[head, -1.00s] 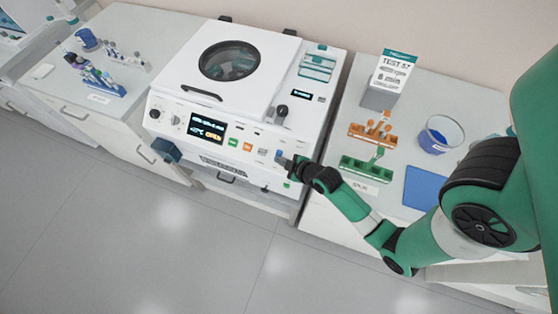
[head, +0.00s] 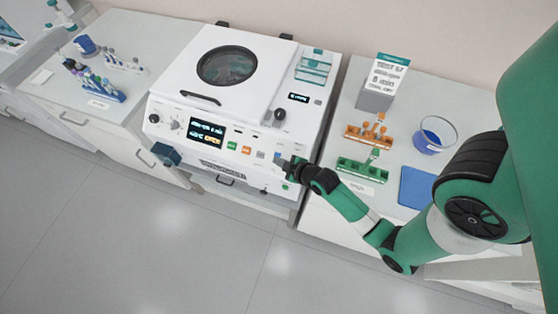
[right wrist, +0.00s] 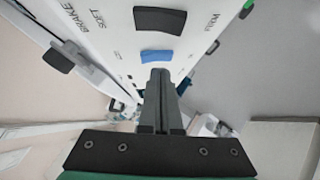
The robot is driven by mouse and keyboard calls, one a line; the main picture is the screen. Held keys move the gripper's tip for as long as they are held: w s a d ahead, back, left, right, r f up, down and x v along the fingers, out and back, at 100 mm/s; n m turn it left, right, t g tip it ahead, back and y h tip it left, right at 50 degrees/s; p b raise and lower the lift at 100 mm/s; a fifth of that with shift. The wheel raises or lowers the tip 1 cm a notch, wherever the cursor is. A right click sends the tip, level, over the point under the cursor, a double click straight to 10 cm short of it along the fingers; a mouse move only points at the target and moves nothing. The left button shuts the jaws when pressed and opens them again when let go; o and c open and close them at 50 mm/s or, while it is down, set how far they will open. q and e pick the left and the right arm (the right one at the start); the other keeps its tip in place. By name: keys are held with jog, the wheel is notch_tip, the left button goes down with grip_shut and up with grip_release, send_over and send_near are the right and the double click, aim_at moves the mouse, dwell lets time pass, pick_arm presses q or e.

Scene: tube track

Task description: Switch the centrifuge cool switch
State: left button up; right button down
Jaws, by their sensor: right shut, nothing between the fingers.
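The white centrifuge (head: 215,120) stands in the middle of the head view, its lid closed. Its front panel has a lit display (head: 207,131) and a row of coloured buttons, including a green button (head: 232,146), an orange one (head: 246,150) and a grey one (head: 260,154). A blue switch (right wrist: 157,56) shows in the right wrist view beside a larger black switch (right wrist: 160,20). My right gripper (right wrist: 160,73) is shut and empty, its tips just short of or at the blue switch; contact cannot be told. In the head view the right gripper (head: 284,161) is at the panel's right end. My left gripper is not in view.
Tube racks (head: 98,84) stand on the left bench. The floor in front is clear.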

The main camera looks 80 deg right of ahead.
jog(key=shift+r, duration=0.1)
jog(key=shift+a+r+p, duration=0.15)
jog(key=shift+r+p, duration=0.15)
jog(key=shift+p, duration=0.15)
jog(key=s+a+r+p, duration=0.4)
jog(key=s+a+r, duration=0.2)
jog(key=a+r, duration=0.1)
jog(key=shift+s+a+r, duration=0.2)
jog(key=shift+a+r, duration=0.05)
jog(key=shift+a, duration=0.1)
